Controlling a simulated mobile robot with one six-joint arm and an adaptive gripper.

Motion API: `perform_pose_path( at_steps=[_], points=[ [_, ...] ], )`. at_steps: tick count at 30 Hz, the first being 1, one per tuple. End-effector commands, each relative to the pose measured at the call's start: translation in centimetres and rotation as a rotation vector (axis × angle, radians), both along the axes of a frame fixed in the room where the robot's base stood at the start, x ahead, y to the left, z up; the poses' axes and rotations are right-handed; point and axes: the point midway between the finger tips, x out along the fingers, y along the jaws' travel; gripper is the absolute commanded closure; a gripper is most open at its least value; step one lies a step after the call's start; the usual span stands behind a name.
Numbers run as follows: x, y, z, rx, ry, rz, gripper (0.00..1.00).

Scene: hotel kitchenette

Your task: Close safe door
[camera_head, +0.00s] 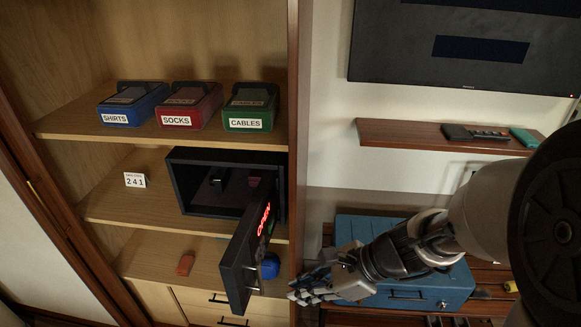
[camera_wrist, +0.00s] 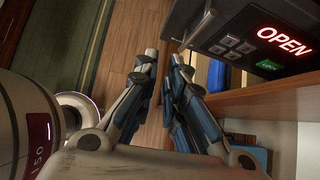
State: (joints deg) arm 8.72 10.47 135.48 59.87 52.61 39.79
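The dark safe (camera_head: 176,190) sits on the middle shelf of the wooden cabinet with its inside showing. Its door (camera_head: 240,268) stands swung wide open towards me, hinged at the right, with a red lit "OPEN" sign and a handle. In the wrist view the door (camera_wrist: 245,25) fills the upper right, with its keypad and red "OPEN" text. My gripper (camera_head: 297,284) is to the right of the door's lower part, near the cabinet's right edge. In the wrist view my gripper (camera_wrist: 163,58) is partly open, with a narrow empty gap between the fingertips, left of the door.
Boxes labelled SHIRTS (camera_head: 132,106), SOCKS (camera_head: 188,106) and CABLES (camera_head: 250,109) stand on the upper shelf. A 241 card (camera_head: 135,181) stands left of the safe. A blue chest (camera_head: 440,290) lies under my arm. A narrow wall shelf (camera_head: 400,137) is at right.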

Motion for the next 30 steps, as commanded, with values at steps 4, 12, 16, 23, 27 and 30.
perform_pose_path(
  at_steps=[4, 12, 16, 23, 27, 30],
  points=[
    [0.9, 0.3, -0.5, 0.037, 0.057, -0.076, 1.0],
    [1.3, 2.9, -3.5, 0.038, 0.06, -0.074, 1.0],
    [1.6, 4.9, -5.6, 0.038, 0.059, -0.072, 1.0],
    [2.2, 8.4, -7.8, 0.037, 0.055, -0.071, 1.0],
    [2.6, 10.1, -7.6, 0.037, 0.055, -0.074, 1.0],
    [2.7, 10.7, -7.6, 0.037, 0.055, -0.075, 1.0]
  ],
)
